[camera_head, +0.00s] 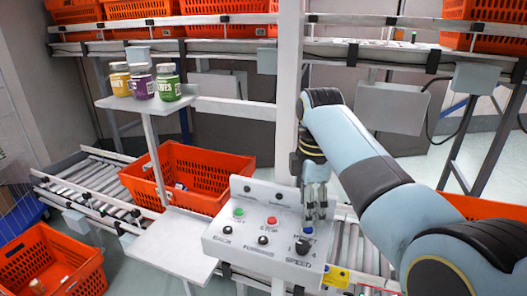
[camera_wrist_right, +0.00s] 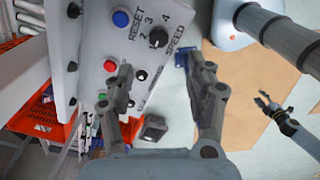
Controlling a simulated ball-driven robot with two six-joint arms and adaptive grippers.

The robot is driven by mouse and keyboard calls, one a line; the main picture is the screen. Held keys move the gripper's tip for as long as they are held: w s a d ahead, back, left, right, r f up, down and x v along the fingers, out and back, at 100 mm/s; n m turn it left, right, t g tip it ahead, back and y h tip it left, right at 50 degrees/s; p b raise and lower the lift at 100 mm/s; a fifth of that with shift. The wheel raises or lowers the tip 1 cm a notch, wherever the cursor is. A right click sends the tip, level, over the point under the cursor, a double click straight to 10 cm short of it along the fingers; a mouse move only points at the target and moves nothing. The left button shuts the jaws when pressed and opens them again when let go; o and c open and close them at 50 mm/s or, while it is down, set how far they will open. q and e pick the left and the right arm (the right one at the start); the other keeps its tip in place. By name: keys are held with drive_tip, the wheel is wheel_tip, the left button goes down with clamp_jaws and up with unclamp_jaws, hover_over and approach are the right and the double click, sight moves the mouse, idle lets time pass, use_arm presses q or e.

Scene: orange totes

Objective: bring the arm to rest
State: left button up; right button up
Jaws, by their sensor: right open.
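My right arm comes in from the right in the head view, and its right gripper (camera_head: 316,205) hangs close in front of the control box's right part. In the right wrist view, the two dark fingers of the right gripper (camera_wrist_right: 165,92) stand wide apart with nothing between them. The grey control box (camera_head: 268,222) has several buttons and a speed knob (camera_head: 303,246); the knob also shows in the wrist view (camera_wrist_right: 158,37). I cannot tell whether a finger touches the box. A small gripper (camera_wrist_right: 268,103), seemingly my left one, shows at the wrist view's right; its jaw state is unclear.
A white shelf (camera_head: 190,101) holds yellow, purple and green jars (camera_head: 143,82). An orange tote (camera_head: 195,172) sits on the roller conveyor (camera_head: 100,178) behind the box. Another tote (camera_head: 52,265) stands at lower left. A white post (camera_head: 289,100) rises behind the gripper.

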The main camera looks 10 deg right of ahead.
drive_tip(key=s+d+f+m+t, duration=0.1)
drive_tip(key=s+d+f+m, duration=0.25)
drive_tip(key=s, duration=0.35)
drive_tip(key=s+d+f+m+t, duration=0.1)
drive_tip(key=s+d+f+m, duration=0.2)
drive_tip(key=s+d+m, duration=0.35)
drive_tip(key=s+r+m+t, duration=0.1)
drive_tip(key=s+r+m, duration=0.25)
drive_tip(key=s, duration=0.55)
drive_tip(key=s+r+m+t, duration=0.1)
drive_tip(key=s+r+m, duration=0.25)
drive_tip(key=s, duration=0.65)
drive_tip(key=s+d+f+g+b, duration=0.15)
drive_tip(key=f+b, duration=0.55)
drive_tip(key=f, duration=1.4)
drive_tip(key=s+d+f+g+b, duration=0.15)
drive_tip(key=f+b, duration=0.55)
drive_tip(key=f, duration=1.3)
drive_tip(key=s+f+b, duration=0.5)
drive_tip(key=s+f, duration=0.3)
drive_tip(key=f, duration=0.5)
drive_tip(key=s+d+f+b, duration=0.1)
drive_tip(key=s+f+b, duration=0.4)
drive_tip(key=s+f, duration=0.4)
wheel_tip(320, 180, down, 4)
drive_tip(key=shift+s+d+r+h, duration=0.15)
drive_tip(key=shift+s+h, duration=0.05)
drive_tip(key=shift+h, duration=0.2)
